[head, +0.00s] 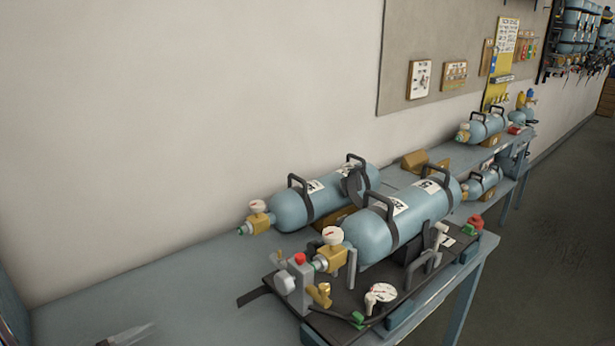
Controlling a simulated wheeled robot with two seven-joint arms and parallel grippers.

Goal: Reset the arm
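No gripper or arm of mine can be made out for certain in the head view. A small pale, dark-edged shape (128,335) at the bottom left edge is cut off, and I cannot tell what it is. A large light-blue cylinder (375,237) with black handles, a brass valve and a gauge lies on the breathing set's dark base plate (340,322) at the front of the bench. A second blue cylinder (290,210) lies behind it, near the wall.
The blue-grey bench (190,293) runs along the wall to the back right; its left part is mostly clear. A loose gauge (381,293) sits on the plate. A board (425,40) hangs on the wall. Open floor (545,215) lies right.

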